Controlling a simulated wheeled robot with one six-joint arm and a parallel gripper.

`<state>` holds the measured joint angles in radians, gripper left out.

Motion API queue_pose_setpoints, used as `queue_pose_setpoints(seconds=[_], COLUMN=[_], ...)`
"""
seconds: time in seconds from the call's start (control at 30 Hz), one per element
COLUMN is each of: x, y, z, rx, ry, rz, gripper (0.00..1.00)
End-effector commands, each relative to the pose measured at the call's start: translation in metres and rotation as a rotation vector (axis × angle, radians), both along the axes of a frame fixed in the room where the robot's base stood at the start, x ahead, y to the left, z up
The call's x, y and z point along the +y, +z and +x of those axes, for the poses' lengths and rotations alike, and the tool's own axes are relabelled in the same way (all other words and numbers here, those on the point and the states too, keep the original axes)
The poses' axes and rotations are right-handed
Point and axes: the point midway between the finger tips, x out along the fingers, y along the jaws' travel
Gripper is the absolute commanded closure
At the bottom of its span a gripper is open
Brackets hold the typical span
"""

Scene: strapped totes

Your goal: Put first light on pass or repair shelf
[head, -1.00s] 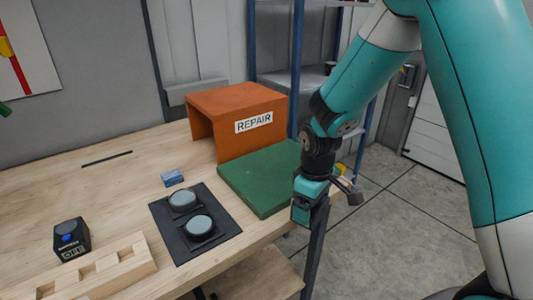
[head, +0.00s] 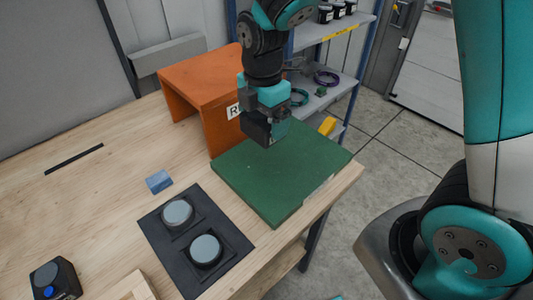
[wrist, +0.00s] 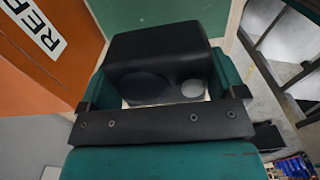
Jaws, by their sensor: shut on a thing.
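My gripper (head: 266,116) is shut on a black light (wrist: 158,48), a rounded block with a large dark disc and a small grey disc. The light (head: 262,132) hangs over the back part of the green pad (head: 268,182); I cannot tell its exact height above it. The orange repair shelf (head: 190,82) stands behind and left of my gripper, its label partly hidden by the gripper. The same label shows in the wrist view, left of the light. Another black device with a blue button (head: 50,280) stands at the front left.
A black tray (head: 152,228) with two round grey discs lies left of the pad, near a small blue block (head: 159,181). A wooden rack (head: 135,287) is at the front. A blue-framed shelving unit (head: 345,45) stands behind.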

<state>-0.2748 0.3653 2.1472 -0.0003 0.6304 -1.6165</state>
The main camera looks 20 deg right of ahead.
Motion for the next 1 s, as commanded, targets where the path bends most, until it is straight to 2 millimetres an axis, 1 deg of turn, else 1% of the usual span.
queue_pose_setpoints(seconds=[0.03,0.1,0.2,0.3,0.47,0.73,0.83,1.0], x=[0.0,0.0,0.0,-0.001,-0.001,-0.002,-0.002,-0.002], y=[-0.014,-0.033,-0.058,-0.076,-0.09,-0.124,-0.128,-0.128], z=[-0.002,-0.001,-0.001,-0.001,0.0,0.0,0.0,0.0], rx=[0.008,0.008,0.006,0.004,-0.001,0.0,-0.002,-0.003], ry=[0.0,0.0,-0.002,-0.003,-0.004,-0.006,-0.006,-0.006], rz=[-0.003,-0.003,-0.002,-0.001,0.0,0.0,0.001,0.001], gripper=[0.49,0.49,0.49,0.49,0.49,0.49,0.49,0.49])
